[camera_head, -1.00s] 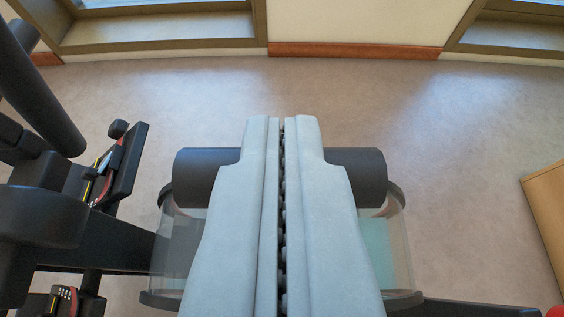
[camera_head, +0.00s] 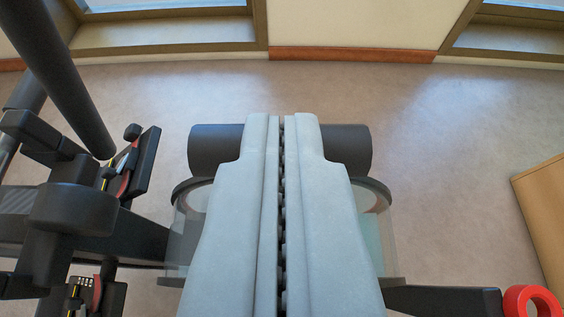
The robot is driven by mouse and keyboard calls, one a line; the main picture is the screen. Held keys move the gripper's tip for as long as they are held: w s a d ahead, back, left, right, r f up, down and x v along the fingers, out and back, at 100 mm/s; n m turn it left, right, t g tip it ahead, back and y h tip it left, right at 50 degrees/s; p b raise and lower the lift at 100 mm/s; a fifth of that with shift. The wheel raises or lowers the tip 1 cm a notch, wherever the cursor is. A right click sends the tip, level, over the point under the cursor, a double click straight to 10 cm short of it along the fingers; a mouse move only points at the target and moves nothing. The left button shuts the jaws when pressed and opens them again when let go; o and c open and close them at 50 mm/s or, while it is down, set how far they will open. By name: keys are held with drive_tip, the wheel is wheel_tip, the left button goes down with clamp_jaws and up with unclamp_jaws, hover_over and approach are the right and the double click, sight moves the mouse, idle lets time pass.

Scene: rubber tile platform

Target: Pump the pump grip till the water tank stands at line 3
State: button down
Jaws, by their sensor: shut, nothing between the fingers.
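My gripper (camera_head: 282,117) is shut and empty, its two pale grey fingers pressed together and pointing away from me. A thick black horizontal cylinder, which looks like the pump grip (camera_head: 350,148), shows on both sides of the fingers; they hide its middle. I cannot tell whether they touch it. Below it in the picture is a clear round tank, likely the water tank (camera_head: 183,240), with dark rims and a faint teal tint on its right side. The fingers cover the tank's middle. No level lines can be read.
A black mechanism (camera_head: 75,210) with a thick post (camera_head: 70,80) fills the left side. A black bar (camera_head: 445,298) with a red ring (camera_head: 513,302) is at lower right. A wooden box (camera_head: 545,205) stands at the right edge. Bare floor (camera_head: 440,140) lies beyond.

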drive_tip(key=v, duration=0.7)
drive_tip(key=shift+s+r, duration=0.1)
drive_tip(key=shift+s, duration=0.05)
idle(0.4)
